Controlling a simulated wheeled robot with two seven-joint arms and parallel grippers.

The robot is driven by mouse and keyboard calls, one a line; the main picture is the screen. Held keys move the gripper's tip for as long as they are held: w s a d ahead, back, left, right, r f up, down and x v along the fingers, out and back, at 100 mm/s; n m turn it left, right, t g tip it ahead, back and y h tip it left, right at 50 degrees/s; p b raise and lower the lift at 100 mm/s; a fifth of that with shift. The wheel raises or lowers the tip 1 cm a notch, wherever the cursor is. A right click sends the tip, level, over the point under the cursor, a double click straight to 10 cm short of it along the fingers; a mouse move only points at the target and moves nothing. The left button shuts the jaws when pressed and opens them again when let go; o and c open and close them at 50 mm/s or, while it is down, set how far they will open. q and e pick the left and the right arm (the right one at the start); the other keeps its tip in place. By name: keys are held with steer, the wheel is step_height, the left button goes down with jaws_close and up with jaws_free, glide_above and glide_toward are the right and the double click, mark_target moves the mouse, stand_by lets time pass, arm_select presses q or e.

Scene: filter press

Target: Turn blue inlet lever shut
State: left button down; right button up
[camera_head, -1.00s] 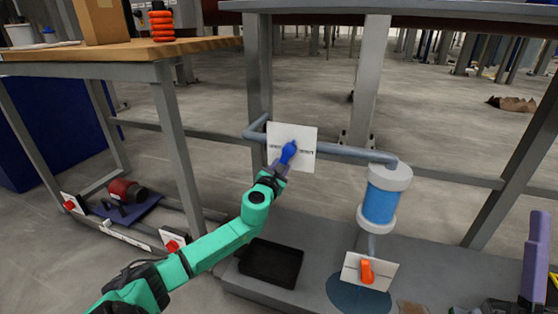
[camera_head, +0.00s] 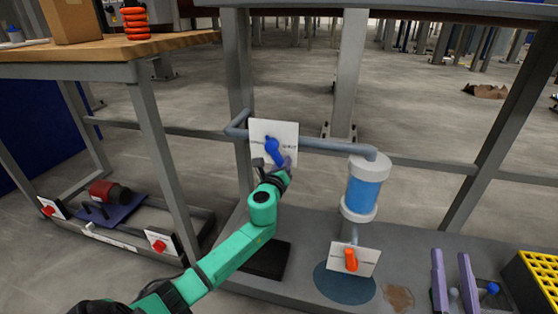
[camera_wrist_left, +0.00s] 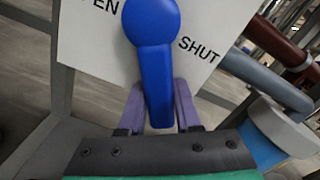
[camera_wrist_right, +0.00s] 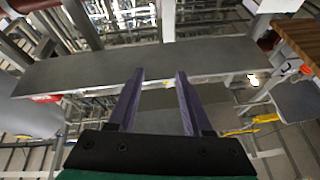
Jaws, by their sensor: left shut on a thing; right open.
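The blue inlet lever (camera_head: 271,148) is on a white plate (camera_head: 287,131) on the grey pipe. It points down and slightly right in the head view. In the left wrist view the lever (camera_wrist_left: 155,70) hangs between the words OPEN and SHUT, pointing at neither. My left gripper (camera_head: 285,166) is shut on the lever's free end; its purple fingers lie on either side of it in the left wrist view (camera_wrist_left: 158,108). My right gripper (camera_head: 453,265) is open and empty at the lower right, far from the lever; its parted fingers also show in the right wrist view (camera_wrist_right: 160,88).
A blue-bodied filter cylinder (camera_head: 363,187) stands right of the lever, with an orange lever (camera_head: 351,260) below it. A black tray (camera_head: 265,260) lies under my left arm. A yellow crate (camera_head: 543,275) is at the lower right. Table legs (camera_head: 236,70) flank the pipe.

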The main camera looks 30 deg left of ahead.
arm_select(q)
steer(key=shift+w+d+r+n, duration=0.15)
steer(key=shift+d+r+n, duration=0.15)
steer(key=shift+n, duration=0.45)
steer(key=shift+w+d+r+n, duration=0.15)
steer(key=shift+d+n, duration=0.2)
steer(key=shift+n, duration=0.4)
steer(key=c, duration=0.9)
jaws_free()
steer(key=p+v, duration=0.1)
steer(key=v, duration=0.2)
steer(key=shift+s+r+p, duration=0.1)
steer(key=shift+s+p, duration=0.1)
steer(key=shift+p, duration=0.1)
steer(key=p+v, duration=0.2)
steer(key=v, duration=0.9)
steer(key=shift+s+d, duration=0.15)
arm_select(e)
steer(key=s+a+f+g+h, duration=0.1)
steer(key=s+f+g, duration=0.3)
steer(key=f, duration=0.8)
steer(key=s+a+f+m+g, duration=0.1)
steer(key=s+f+g, duration=0.4)
steer(key=s+f, duration=0.4)
step_height(320, 180, down, 4)
steer(key=shift+f+h, duration=0.1)
steer(key=shift+h, duration=0.3)
